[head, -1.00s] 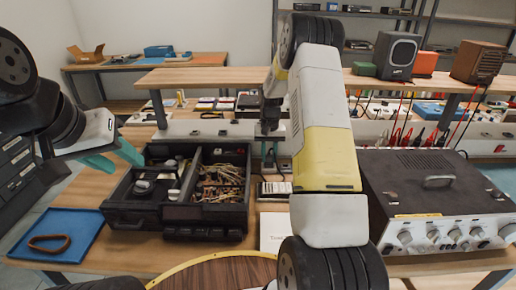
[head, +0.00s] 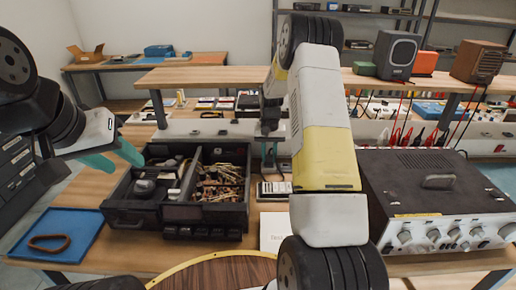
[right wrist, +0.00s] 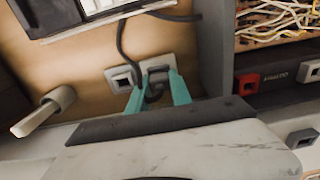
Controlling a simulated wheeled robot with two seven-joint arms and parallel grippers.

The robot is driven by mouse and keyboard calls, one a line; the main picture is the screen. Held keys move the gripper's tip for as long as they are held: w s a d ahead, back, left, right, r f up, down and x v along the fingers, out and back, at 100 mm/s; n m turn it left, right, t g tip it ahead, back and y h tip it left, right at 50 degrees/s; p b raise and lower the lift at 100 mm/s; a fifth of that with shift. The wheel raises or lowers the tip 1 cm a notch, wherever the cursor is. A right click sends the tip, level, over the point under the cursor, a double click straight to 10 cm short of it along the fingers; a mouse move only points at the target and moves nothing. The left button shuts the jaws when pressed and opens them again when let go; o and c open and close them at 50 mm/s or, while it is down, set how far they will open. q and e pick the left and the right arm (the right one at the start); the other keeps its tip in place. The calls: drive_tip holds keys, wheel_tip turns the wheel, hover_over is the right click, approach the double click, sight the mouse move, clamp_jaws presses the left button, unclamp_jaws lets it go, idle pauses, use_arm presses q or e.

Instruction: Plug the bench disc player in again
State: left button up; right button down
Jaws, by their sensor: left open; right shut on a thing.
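My right gripper (right wrist: 156,95) has its teal fingers shut on a black plug (right wrist: 153,90) with a dark cord, right at a pale wall socket (right wrist: 158,66). I cannot tell whether the plug's pins are in the socket. A second pale socket (right wrist: 122,78) sits beside it and looks empty. In the head view the right gripper (head: 268,128) is at the back of the bench, its fingertips mostly hidden. My left gripper (head: 115,158) is open and empty over the left side of the bench. I cannot make out for certain which unit is the disc player.
A black compartment box (head: 133,216) holding loose parts stands mid-bench. A grey unit with knobs (head: 440,185) stands on the right. A blue tray (head: 85,232) with a brown ring (head: 49,243) lies at the left. A grey peg (right wrist: 45,112) stands out near the sockets.

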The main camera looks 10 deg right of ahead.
drive_tip(key=c, duration=1.1)
unclamp_jaws()
drive_tip(key=shift+r, duration=0.1)
drive_tip(key=shift+r, duration=6.3)
